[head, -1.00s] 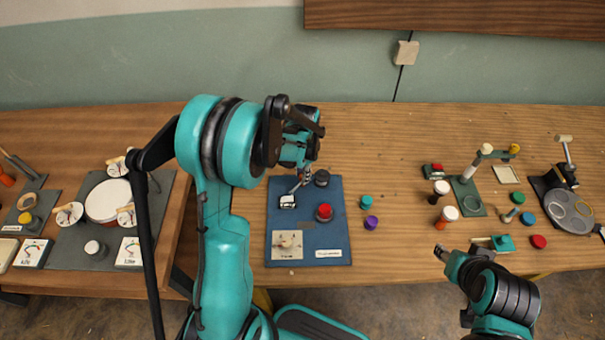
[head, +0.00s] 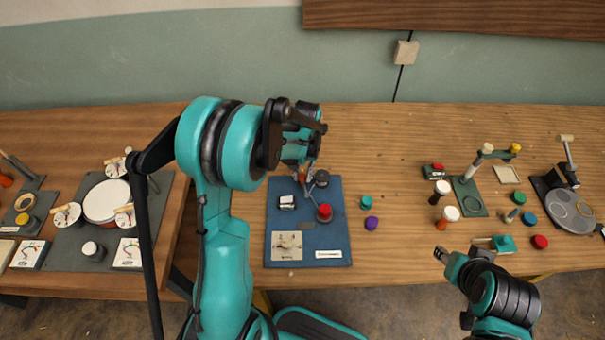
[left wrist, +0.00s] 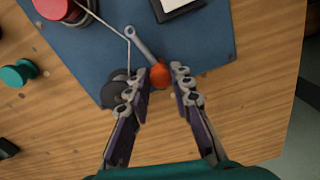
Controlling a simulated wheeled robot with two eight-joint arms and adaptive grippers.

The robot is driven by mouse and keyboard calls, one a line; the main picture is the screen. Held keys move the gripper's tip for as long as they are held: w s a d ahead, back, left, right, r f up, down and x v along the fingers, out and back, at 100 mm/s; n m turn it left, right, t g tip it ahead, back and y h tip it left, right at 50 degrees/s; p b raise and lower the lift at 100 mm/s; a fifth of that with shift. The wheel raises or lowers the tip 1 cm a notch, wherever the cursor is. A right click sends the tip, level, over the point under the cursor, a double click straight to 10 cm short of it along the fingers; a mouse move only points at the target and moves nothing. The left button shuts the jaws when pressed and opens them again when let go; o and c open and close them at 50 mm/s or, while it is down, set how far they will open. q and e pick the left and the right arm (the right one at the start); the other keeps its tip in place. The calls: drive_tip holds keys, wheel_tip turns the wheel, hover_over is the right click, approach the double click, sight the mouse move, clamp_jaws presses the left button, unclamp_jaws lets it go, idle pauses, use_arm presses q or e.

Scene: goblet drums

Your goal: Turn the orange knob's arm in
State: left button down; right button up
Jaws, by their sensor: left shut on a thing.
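The orange knob (left wrist: 159,74) is between the fingertips of my left gripper (left wrist: 164,72) in the left wrist view, and the gripper is shut on it. A grey arm (left wrist: 141,45) runs from the knob toward the upper left over a blue board (left wrist: 90,55). In the head view, my left gripper (head: 303,166) is over the far part of the blue board (head: 307,250), partly hidden by its own wrist. My right gripper (head: 441,254) is low at the table's front edge, right of the board; its jaws are too small to read.
A red knob (head: 324,212) and a dark round knob (head: 322,178) stand close by on the board. Teal (head: 366,202) and purple (head: 371,223) pieces lie to the right. The table behind is clear.

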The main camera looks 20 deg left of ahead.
sight(304, 176)
use_arm(q)
drive_tip(key=shift+n, duration=0.9)
drive_tip(key=c, duration=1.3)
unclamp_jaws()
drive_tip(key=shift+r, duration=0.1)
drive_tip(key=r, duration=1.1)
drive_tip(key=shift+w+d+r, duration=0.1)
drive_tip(key=shift+d+r, duration=0.1)
drive_tip(key=shift+r, duration=0.2)
